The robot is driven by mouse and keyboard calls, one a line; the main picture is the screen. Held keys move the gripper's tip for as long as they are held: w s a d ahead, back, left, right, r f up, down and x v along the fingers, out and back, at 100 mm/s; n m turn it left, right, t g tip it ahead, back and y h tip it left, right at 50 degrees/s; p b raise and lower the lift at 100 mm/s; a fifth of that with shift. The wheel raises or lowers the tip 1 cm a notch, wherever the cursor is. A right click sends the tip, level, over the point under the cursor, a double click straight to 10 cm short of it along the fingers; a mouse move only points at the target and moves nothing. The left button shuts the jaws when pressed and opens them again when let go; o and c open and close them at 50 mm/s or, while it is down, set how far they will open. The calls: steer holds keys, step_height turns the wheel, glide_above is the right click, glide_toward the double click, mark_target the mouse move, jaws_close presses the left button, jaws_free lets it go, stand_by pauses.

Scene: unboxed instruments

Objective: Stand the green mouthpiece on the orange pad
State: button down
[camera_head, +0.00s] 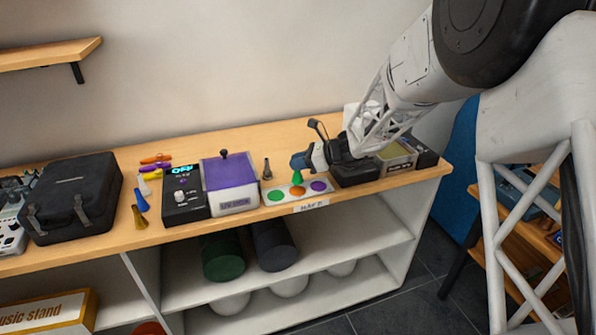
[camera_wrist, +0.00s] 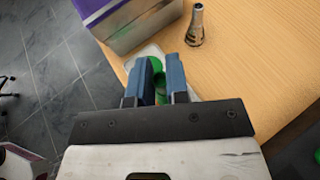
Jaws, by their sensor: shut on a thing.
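The green mouthpiece (camera_head: 297,177) is upright, wide end down, just below the blue fingertips of my gripper (camera_head: 300,162). In the wrist view, my gripper (camera_wrist: 160,82) is shut on the green mouthpiece (camera_wrist: 160,88), partly hidden between the fingers. The orange pad (camera_head: 297,191) is the middle disc on a white strip (camera_head: 286,196), between a green pad (camera_head: 276,196) and a purple pad (camera_head: 318,186). The mouthpiece appears over the back edge of the orange pad; I cannot tell whether it touches.
A metal mouthpiece (camera_head: 267,170) stands behind the strip, also in the wrist view (camera_wrist: 196,28). A purple-topped box (camera_head: 228,172) is to the left. A black case (camera_head: 355,174) is close to the right. The shelf's front edge runs just before the strip.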

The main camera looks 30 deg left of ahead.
mark_target(298, 172)
steer(key=shift+f, duration=1.6)
steer(key=shift+f, duration=0.1)
steer(key=c, duration=1.1)
jaws_free()
steer(key=shift+d, duration=0.1)
steer(key=v, duration=1.2)
